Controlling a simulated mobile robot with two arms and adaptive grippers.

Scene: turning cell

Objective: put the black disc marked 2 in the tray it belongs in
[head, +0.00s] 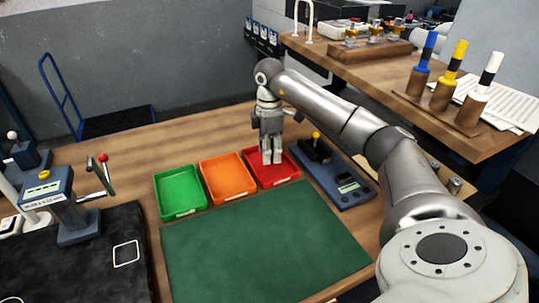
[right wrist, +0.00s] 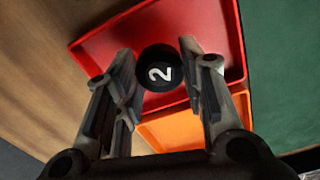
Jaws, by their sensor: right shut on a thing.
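The black disc (right wrist: 158,70) with a white 2 shows in the right wrist view, between the fingertips of my right gripper (right wrist: 160,58), which is shut on it. In the head view my right gripper (head: 272,158) points down over the red tray (head: 291,168); the disc cannot be made out there. The red tray (right wrist: 100,48) lies behind the disc in the wrist view; I cannot tell the height between them. The orange tray (head: 226,177) is left of the red one, and the green tray (head: 180,190) is left of that. My left gripper is not in view.
A blue device with a yellow-topped lever (head: 345,185) stands right of the red tray. A dark green mat (head: 265,240) lies clear in front of the trays.

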